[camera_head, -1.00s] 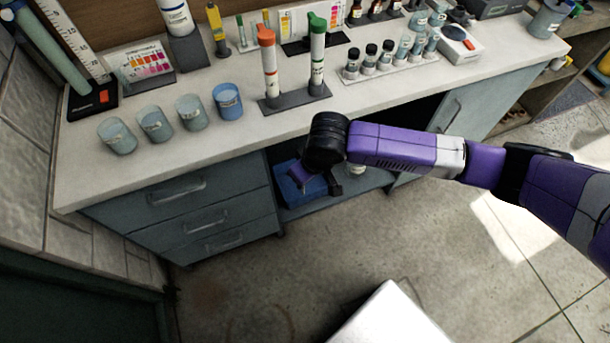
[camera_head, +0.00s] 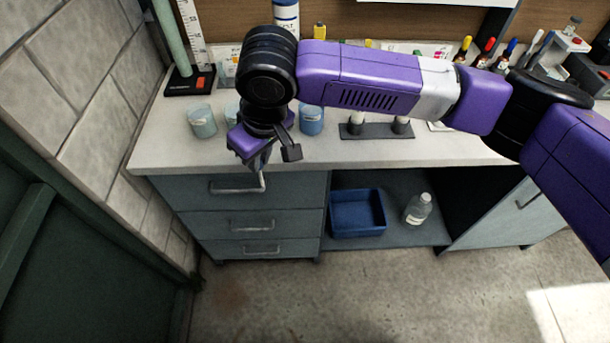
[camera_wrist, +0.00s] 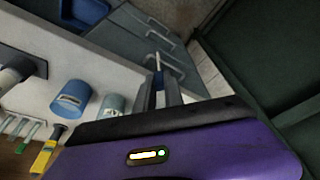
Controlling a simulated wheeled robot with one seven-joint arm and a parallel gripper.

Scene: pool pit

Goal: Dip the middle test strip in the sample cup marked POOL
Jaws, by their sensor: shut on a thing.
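My gripper (camera_head: 262,160) is at the counter's front edge, just in front of the cups. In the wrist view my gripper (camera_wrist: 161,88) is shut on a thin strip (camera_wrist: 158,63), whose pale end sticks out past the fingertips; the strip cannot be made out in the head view. A pale grey-blue cup (camera_head: 201,121) stands at left on the counter. Another pale cup (camera_head: 232,112) is mostly hidden behind my arm. A bluer cup (camera_head: 312,120) stands right of my gripper and also shows in the wrist view (camera_wrist: 72,99), beside a paler cup (camera_wrist: 112,105). No cup marking is readable.
A dark stand (camera_head: 376,131) holds upright tubes, partly hidden by my arm. Drawers (camera_head: 240,215) lie below the counter; a blue tray (camera_head: 358,213) and bottle (camera_head: 418,209) sit on a shelf.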

